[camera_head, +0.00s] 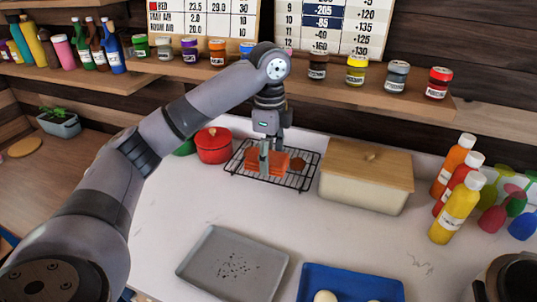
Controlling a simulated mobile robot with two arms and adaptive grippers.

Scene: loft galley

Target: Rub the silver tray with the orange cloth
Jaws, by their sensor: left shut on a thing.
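The silver tray (205,266) lies on the white counter at the front middle, with dark specks clustered on its surface. The orange cloth (280,162) is on a black wire rack (309,172) farther back. My left gripper (268,163) points down at the rack and is shut on the orange cloth, which shows on both sides of the fingers. The gripper partly hides the cloth. I cannot tell whether the cloth is lifted off the rack. My right gripper is not in view.
A red pot (213,148) stands left of the rack, and a cream bin with a wooden lid (366,188) stands right of it. A blue tray (350,284) is right of the silver tray. Sauce bottles (457,208) stand at the right. The counter between rack and silver tray is clear.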

